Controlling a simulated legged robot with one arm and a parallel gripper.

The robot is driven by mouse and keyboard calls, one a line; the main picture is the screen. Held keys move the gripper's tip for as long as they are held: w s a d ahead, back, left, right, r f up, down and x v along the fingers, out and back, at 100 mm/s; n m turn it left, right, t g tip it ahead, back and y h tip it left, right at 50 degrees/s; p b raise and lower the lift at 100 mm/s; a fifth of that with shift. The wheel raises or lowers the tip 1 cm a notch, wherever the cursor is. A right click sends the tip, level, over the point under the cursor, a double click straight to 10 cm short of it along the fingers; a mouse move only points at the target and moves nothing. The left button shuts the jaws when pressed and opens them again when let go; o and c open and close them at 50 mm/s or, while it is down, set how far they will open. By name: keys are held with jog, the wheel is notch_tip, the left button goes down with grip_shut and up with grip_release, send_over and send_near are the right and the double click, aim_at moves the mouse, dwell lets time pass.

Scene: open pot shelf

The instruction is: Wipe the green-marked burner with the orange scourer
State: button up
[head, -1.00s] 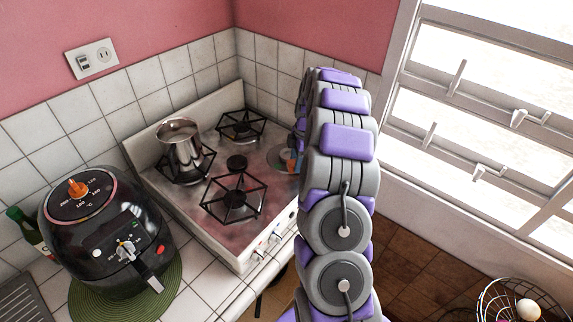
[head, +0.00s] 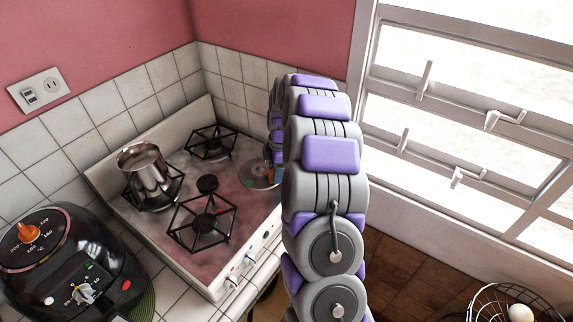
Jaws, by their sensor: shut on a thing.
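The stove (head: 150,215) has several burners; a black grate covers the front one (head: 204,222) and another covers the back one (head: 212,143). At its right side a flat, round, greyish disc (head: 257,174) with small coloured marks lies without a grate, partly hidden by my arm. I cannot make out clearly a green mark on any burner. My gripper (head: 277,153) shows only as a small sliver beside this disc, mostly hidden behind my arm. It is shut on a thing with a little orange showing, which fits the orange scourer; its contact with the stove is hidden.
A steel pot (head: 146,170) stands on the left burner. A black air fryer (head: 62,270) sits at the lower left on a green mat (head: 146,303). The window (head: 450,120) is at the right. A wire basket (head: 490,300) with an egg is at the lower right.

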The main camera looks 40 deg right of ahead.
jog(key=a, duration=0.3)
jog(key=shift+s+a, duration=0.1)
jog(key=shift+a, duration=0.15)
grip_shut()
jog(key=shift+s+a+r, duration=0.1)
jog(key=shift+s+a, duration=0.15)
jog(key=shift+a, duration=0.15)
jog(key=shift+d, duration=0.35)
jog(key=shift+a+r, duration=0.3)
jog(key=shift+r, duration=0.5)
notch_tip(320, 180, up, 4)
jog(key=shift+d+r+p, duration=0.15)
jog(key=shift+r+p, duration=0.1)
jog(key=shift+p, duration=0.3)
jog(key=shift+r, duration=0.1)
notch_tip(320, 180, up, 3)
jog(key=shift+f+p, duration=0.1)
jog(key=shift+p, duration=0.35)
